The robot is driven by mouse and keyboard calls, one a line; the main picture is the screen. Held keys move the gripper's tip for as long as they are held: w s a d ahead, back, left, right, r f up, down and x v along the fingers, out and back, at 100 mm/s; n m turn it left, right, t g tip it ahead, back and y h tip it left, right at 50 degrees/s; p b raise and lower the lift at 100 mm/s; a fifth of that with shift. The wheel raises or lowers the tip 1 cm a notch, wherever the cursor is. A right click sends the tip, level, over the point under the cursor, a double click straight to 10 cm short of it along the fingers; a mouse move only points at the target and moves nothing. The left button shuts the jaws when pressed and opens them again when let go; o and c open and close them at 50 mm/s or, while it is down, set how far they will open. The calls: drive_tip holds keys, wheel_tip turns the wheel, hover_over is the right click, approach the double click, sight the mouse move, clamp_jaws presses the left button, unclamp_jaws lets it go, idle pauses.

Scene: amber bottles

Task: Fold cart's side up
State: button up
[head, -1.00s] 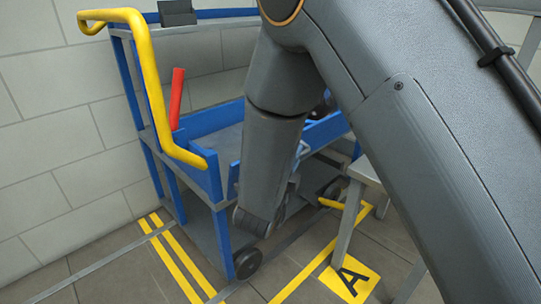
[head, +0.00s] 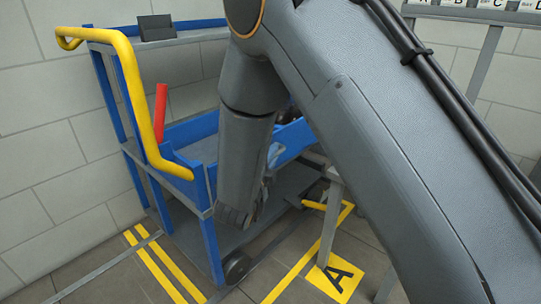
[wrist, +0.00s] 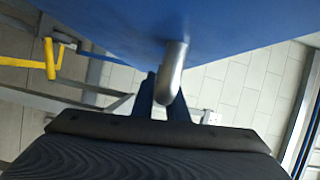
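The blue cart (head: 208,235) stands by the wall in the head view. Its blue side panel (head: 292,138) slants outward to the right behind my arm, partly hidden. In the wrist view the underside or face of the panel (wrist: 110,18) fills the top of the picture. A curved silver handle (wrist: 174,70) sticks out from it. The dark fingers of my gripper (wrist: 166,105) sit close on both sides of the handle and appear shut on it. In the head view the handle (head: 273,154) shows just right of my forearm; the fingertips are hard to make out there.
The cart has a yellow push bar (head: 128,75), a red lever (head: 160,112) and a dark box (head: 154,28) on top. A grey stand (head: 331,225) is close on the right, beside a yellow floor tile marked A (head: 336,275). Yellow lines mark the floor.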

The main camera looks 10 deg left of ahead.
drive_tip(key=o, duration=0.3)
drive_tip(key=shift+w+d+r, duration=0.1)
drive_tip(key=shift+d+r, duration=0.1)
drive_tip(key=shift+o, duration=0.5)
drive_tip(key=shift+a+f, duration=0.1)
drive_tip(key=shift+a, duration=0.05)
drive_tip(key=s+a+p, duration=0.1)
drive_tip(key=s, duration=0.7)
drive_tip(key=shift+a, duration=0.2)
